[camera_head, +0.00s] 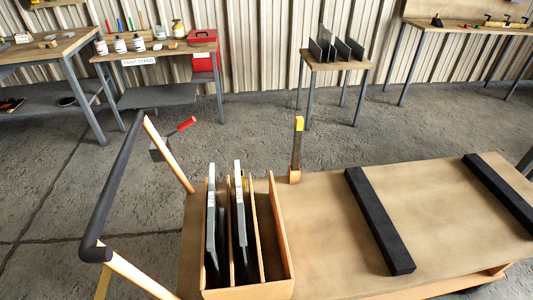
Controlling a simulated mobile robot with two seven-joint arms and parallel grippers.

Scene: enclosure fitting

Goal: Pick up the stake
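What looks like the stake is a dark upright post (297,148) with a yellow top. It stands in a small orange-brown holder (294,176) at the far edge of a wooden-topped cart (325,220). The post is upright, and its lower end is hidden in the holder. Neither of my grippers shows in the head view.
A wooden rack (280,235) holding grey panels stands on the cart's left part. Two black bars (378,222) lie across the deck. A dark push handle (112,190) rises at the left, with a red-handled tool (186,125) beside it. Benches line the wall.

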